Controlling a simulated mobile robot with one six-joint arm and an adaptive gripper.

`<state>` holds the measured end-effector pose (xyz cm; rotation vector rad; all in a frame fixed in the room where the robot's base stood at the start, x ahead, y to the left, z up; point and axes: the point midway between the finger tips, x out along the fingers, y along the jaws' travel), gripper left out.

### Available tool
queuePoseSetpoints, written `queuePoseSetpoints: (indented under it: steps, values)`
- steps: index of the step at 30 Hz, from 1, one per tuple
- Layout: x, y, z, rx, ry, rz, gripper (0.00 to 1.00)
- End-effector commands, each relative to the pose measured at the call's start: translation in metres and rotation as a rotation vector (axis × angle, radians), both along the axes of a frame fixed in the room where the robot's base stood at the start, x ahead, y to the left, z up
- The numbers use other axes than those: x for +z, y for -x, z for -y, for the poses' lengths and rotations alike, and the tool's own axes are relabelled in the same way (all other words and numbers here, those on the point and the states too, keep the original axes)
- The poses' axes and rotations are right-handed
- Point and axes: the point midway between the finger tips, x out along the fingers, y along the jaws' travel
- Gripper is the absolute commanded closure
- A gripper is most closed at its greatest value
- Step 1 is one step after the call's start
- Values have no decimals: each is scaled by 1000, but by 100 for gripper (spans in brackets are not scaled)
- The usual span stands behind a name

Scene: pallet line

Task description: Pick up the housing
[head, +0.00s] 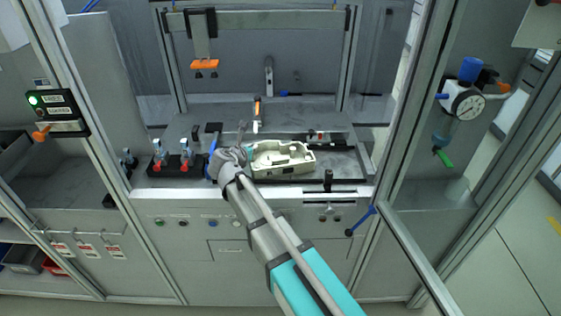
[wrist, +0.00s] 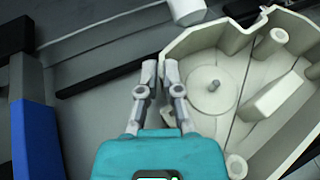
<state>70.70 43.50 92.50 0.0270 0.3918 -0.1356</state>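The housing (head: 283,160) is a cream, open-topped shell with posts and ribs inside. It lies in the middle of the workbench in the head view and fills the right side of the wrist view (wrist: 232,70). My gripper (wrist: 160,72) is at the housing's left wall, with two grey fingers close together and a narrow gap between their tips. The right finger overlaps the housing's edge and the left finger is outside it. Whether the wall is pinched between the tips is not clear. In the head view my wrist hides most of the gripper.
A dark fixture with red and blue-grey parts (head: 178,163) stands left of the housing. An orange-handled tool (head: 257,112) is behind it. A black clamp (head: 328,180) is at the front right. Frame posts (head: 388,195) flank the bench. A blue part (wrist: 38,135) shows at the wrist view's left.

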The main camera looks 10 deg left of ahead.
Motion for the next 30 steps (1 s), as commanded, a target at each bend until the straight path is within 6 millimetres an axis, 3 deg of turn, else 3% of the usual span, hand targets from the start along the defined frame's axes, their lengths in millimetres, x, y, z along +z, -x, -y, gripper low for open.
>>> queuePoseSetpoints:
  steps: [20, 30]
  values:
    - [3, 0, -1, 1, 1, 1, 100]
    - [22, 0, -1, 2, 2, 1, 100]
